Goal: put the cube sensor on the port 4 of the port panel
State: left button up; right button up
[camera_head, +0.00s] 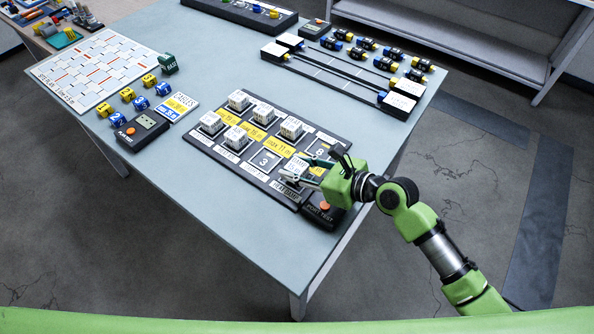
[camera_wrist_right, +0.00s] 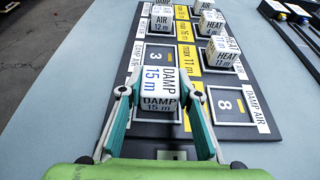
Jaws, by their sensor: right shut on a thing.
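My right gripper (camera_head: 299,174) is at the near right end of the dark port panel (camera_head: 226,159). In the right wrist view its fingers (camera_wrist_right: 160,108) are shut on a white cube sensor (camera_wrist_right: 161,84) marked "DAMP 15 m". The cube is between the fingertips, beside the empty port 3 (camera_wrist_right: 158,56) and across from the empty port 8 (camera_wrist_right: 231,106). Port 4's face is hidden by the cube and gripper. I cannot tell whether the cube touches the panel. My left gripper is not in view.
Other white cubes (camera_head: 237,138) stand on several ports of the panel. A dark box with an orange button (camera_head: 324,206) is at the panel's near right corner. Yellow and blue dice-like cubes (camera_head: 127,95) lie at left.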

jog(key=shift+f, duration=0.45)
jog(key=o, duration=1.1)
jog(key=shift+f, duration=0.1)
jog(key=v, duration=1.2)
jog(key=shift+s, duration=0.1)
